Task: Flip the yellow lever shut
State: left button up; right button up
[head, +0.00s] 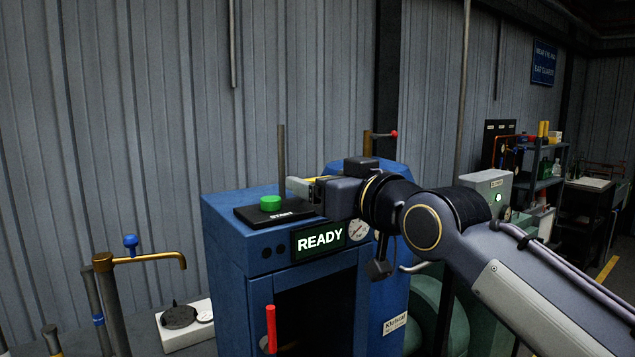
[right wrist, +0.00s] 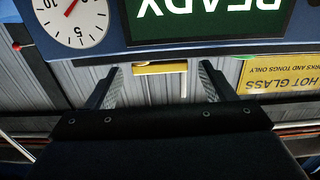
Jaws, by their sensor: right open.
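The yellow lever is mostly hidden in the head view; a small yellow strip (head: 317,179), probably part of it, shows just behind my right gripper, over the blue machine's top. In the right wrist view a yellow bar (right wrist: 160,68) lies crosswise between the fingertips, beyond them or level with them; I cannot tell if they touch it. My right gripper (head: 297,185) is above the machine, fingers pointing left, close to the green button. In the wrist view the right gripper (right wrist: 161,78) is open, its fingers wide apart on either side of the bar. My left gripper is not in view.
The blue machine (head: 228,250) has a green button (head: 270,203), a lit READY display (head: 320,240), a gauge (head: 358,230) and a red handle (head: 271,328). A thin upright rod (head: 281,155) stands behind the button. A brass pipe with blue tap (head: 131,245) is at left.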

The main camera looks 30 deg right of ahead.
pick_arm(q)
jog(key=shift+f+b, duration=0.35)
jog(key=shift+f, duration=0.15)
pick_arm(e)
jog(key=s, duration=0.5)
jog(key=shift+s+d, duration=0.15)
